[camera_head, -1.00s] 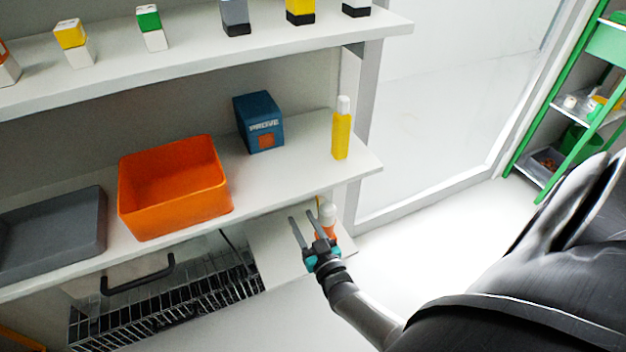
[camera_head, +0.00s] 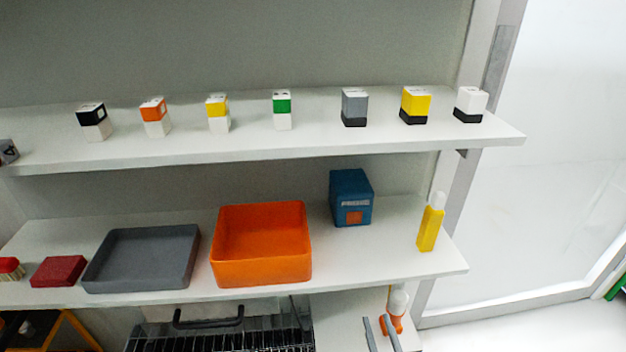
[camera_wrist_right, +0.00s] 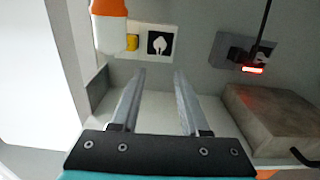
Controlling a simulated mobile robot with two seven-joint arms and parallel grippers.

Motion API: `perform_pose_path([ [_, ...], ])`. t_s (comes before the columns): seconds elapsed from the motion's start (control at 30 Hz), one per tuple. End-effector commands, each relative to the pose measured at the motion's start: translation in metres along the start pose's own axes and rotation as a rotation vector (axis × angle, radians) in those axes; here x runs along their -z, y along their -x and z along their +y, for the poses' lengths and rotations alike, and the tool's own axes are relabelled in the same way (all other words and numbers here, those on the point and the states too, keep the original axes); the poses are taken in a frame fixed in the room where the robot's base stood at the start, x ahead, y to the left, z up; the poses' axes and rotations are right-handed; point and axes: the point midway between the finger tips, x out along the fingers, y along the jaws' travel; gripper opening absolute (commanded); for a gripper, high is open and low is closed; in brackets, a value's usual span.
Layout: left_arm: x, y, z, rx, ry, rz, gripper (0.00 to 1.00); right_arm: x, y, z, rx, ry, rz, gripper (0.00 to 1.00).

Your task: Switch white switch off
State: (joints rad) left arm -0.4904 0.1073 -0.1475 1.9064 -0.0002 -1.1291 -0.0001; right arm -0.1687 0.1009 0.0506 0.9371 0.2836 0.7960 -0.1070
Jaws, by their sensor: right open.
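In the right wrist view, a white knob-like switch (camera_wrist_right: 159,43) on a black square plate is on the grey wall ahead of my fingers. Its exact setting is too small to read. A yellow part (camera_wrist_right: 132,42) is just left of it. My right gripper (camera_wrist_right: 160,72) is open and empty, with its fingers apart and pointing toward the wall, short of the switch. In the head view only the fingers of this right gripper (camera_head: 375,318) show, at the bottom edge below the middle shelf. The wall switch is not visible there. My left gripper is not in view.
An orange and white bottle (camera_wrist_right: 108,25) is close to the left finger; it also shows in the head view (camera_head: 397,303). A grey socket plate (camera_wrist_right: 230,50) holds a black plug with a red light (camera_wrist_right: 253,69). A brown-grey box (camera_wrist_right: 275,120) stands at right.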

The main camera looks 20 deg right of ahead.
Motion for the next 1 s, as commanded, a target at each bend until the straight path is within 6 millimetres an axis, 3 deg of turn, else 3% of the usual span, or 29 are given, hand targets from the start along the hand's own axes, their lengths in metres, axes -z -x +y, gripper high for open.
perform_pose_path([
  [0.17, -0.002, -0.003, -0.001, 0.001, 0.0, -0.003, 0.5, -0.004, 0.002, -0.003, 0.011, 0.003, -0.029, 0.45],
  [0.37, -0.019, -0.027, -0.006, 0.009, -0.006, -0.023, 0.5, -0.039, 0.026, -0.017, 0.086, 0.033, -0.24, 0.45],
  [0.57, -0.05, -0.056, -0.016, 0.021, -0.013, -0.042, 0.5, -0.089, 0.078, -0.029, 0.177, 0.094, -0.549, 0.45],
  [0.7, -0.078, -0.069, -0.024, 0.03, -0.018, -0.058, 0.5, -0.117, 0.125, -0.029, 0.229, 0.149, -0.762, 0.45],
  [1.0, -0.138, -0.074, -0.043, 0.05, -0.025, -0.084, 0.5, -0.15, 0.235, -0.007, 0.296, 0.288, -1.181, 0.45],
])
